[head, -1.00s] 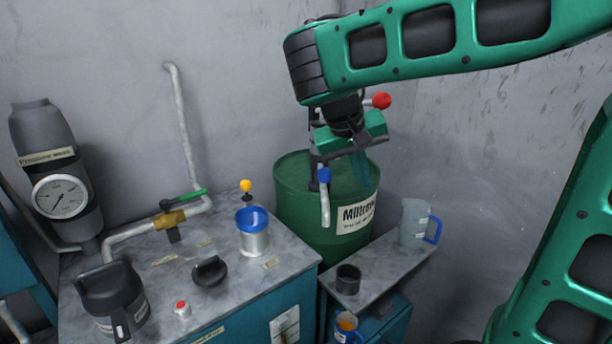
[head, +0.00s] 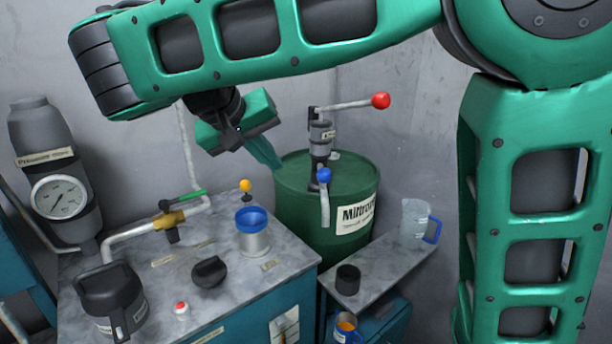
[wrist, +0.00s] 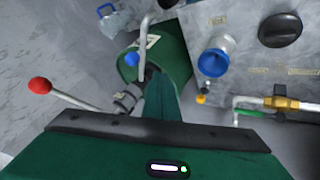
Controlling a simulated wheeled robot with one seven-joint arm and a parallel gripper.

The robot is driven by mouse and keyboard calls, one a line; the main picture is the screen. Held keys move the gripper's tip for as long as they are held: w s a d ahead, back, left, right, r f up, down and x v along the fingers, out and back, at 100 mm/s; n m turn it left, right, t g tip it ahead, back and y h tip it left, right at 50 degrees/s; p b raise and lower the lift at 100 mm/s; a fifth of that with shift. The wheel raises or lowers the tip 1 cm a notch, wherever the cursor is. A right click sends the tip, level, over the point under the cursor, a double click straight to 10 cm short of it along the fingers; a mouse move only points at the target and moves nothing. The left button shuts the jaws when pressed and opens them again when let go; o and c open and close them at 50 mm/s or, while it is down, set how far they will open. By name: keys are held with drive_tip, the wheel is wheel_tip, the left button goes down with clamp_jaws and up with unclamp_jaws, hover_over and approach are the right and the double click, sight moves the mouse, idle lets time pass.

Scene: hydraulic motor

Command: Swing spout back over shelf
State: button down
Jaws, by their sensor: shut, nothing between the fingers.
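The metal spout (head: 325,206) with its blue knob (head: 323,175) hangs from the pump (head: 321,140) on the green drum (head: 290,205). Its tip points down in front of the drum, near the shelf's left end; I cannot tell whether it is over the shelf (head: 378,275). The spout also shows in the wrist view (wrist: 143,40). My gripper (head: 275,163) is shut and empty, up and left of the pump and apart from the spout. In the wrist view its fingers (wrist: 163,98) overlap the drum.
A black cup (head: 347,279) and a clear jug (head: 413,222) stand on the shelf. The red-knobbed pump lever (head: 350,104) sticks out right.

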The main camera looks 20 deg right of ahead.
sight(323, 182)
drive_tip(key=w+d+f, duration=0.3)
drive_tip(key=d+f, duration=0.3)
drive_tip(key=d, duration=0.3)
drive_tip(key=shift+w+f, duration=0.35)
drive_tip(key=shift+f, duration=0.05)
